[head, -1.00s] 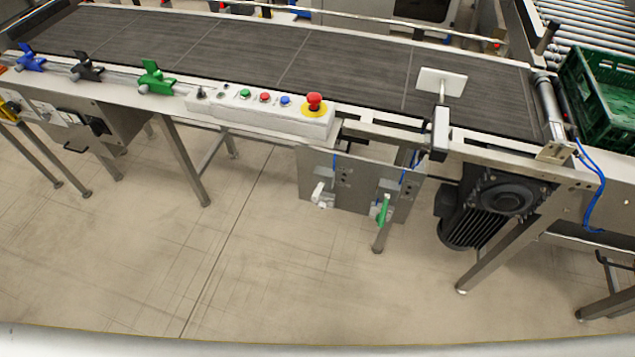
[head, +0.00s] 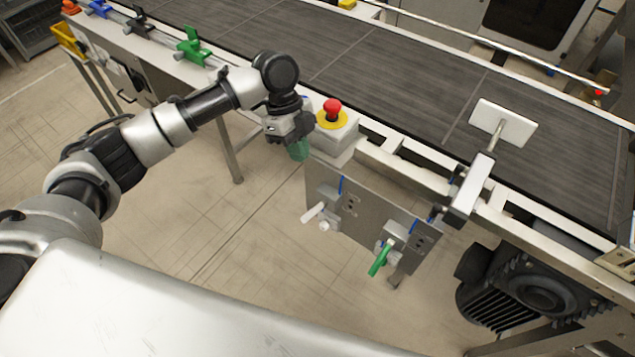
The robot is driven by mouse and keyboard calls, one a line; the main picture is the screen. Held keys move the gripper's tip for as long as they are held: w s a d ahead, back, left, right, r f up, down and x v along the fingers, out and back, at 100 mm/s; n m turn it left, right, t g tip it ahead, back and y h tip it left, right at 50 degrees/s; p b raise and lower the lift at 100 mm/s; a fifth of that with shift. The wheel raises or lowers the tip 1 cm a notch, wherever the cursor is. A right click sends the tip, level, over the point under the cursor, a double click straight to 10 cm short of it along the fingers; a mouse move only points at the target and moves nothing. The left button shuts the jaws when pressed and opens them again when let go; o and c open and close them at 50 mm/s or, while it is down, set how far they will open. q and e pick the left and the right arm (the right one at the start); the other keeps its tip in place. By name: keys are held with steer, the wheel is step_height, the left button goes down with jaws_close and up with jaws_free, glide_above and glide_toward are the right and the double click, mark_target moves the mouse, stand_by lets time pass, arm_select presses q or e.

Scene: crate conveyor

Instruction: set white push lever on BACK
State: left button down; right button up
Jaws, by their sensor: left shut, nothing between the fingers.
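The white push lever (head: 314,212) sits on the left part of a grey metal plate (head: 345,200) hung below the conveyor's near side. Its handle points to the left and slightly down, with a round white knob beside it. Any BACK marking is too small to read. My left gripper (head: 299,151) has green fingertips pointing down. It is shut and empty, above and a little left of the lever and apart from it, by the end of the control box. My right gripper is out of view.
A green lever (head: 380,258) is on the right part of the same plate. The control box with a red emergency button (head: 332,109) is just beside my left gripper. A white paddle (head: 503,122) stands over the belt. A black motor (head: 525,295) is at lower right. Floor below the plate is clear.

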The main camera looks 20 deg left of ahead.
mark_target(311, 213)
arm_select(q)
steer(key=x, duration=0.4)
steer(key=p+x, duration=0.1)
steer(key=x, duration=0.4)
steer(key=s+a+p+x, duration=0.1)
steer(key=x, duration=0.3)
steer(key=shift+f, duration=0.3)
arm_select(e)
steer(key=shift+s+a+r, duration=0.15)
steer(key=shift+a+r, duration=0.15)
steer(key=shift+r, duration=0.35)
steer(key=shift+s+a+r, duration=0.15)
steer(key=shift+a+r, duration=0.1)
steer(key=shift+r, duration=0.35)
